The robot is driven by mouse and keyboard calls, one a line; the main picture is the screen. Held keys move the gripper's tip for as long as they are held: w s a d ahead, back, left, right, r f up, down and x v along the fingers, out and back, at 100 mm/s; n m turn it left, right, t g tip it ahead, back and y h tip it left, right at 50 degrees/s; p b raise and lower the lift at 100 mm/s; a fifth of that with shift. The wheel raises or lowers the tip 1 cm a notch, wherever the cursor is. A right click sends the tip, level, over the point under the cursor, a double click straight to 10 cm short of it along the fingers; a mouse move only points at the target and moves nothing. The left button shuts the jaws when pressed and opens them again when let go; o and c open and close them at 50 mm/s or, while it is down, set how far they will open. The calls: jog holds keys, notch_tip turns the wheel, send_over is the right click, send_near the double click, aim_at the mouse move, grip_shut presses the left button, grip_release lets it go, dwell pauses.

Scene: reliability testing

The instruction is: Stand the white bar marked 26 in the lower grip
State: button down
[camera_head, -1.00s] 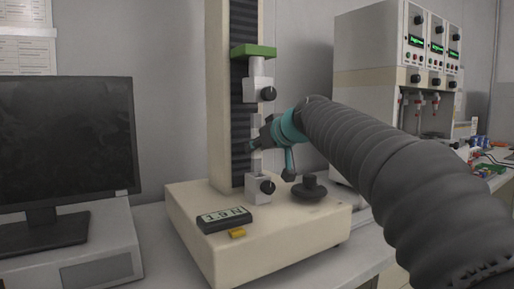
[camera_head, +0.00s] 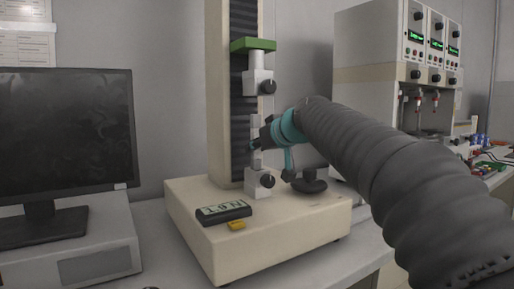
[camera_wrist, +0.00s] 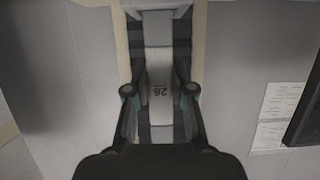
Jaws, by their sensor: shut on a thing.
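My gripper (camera_head: 256,144) is shut on the white bar (camera_head: 256,124), holding it upright between the two grips of the testing machine. The lower grip (camera_head: 258,185), a pale block with a black knob, stands on the machine base straight below the bar. The bar's lower end is at or just above this grip; I cannot tell whether it is inside. The upper grip (camera_head: 258,82) hangs above the bar, with a gap between.
The machine column (camera_head: 219,100) rises close behind the bar. A monitor (camera_head: 65,135) stands at left.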

jog(key=shift+f+b, duration=1.35)
jog(key=shift+f, duration=0.05)
jog(key=c, duration=0.9)
grip_release()
jog(key=v, duration=1.2)
jog(key=s+d+f+m+g+h+p, duration=0.1)
jog(key=s+d+f, duration=0.3)
jog(key=s+f, duration=0.5)
jog(key=s+d+f+m+g+h+p, duration=0.1)
jog(key=s+d+f+m+g+h, duration=0.1)
jog(key=s+f, duration=0.7)
jog(key=s+d+f+m+g+h+p, duration=0.1)
jog(key=s+d+f, duration=0.6)
jog(key=f, duration=0.8)
jog(key=s+m+g+h, duration=0.1)
jog(key=s+m+h, duration=0.1)
jog(key=s+h, duration=0.1)
jog(key=shift+f+m+g+h, duration=0.3)
jog(key=shift+f+m, duration=0.1)
jog(key=shift+s, duration=0.1)
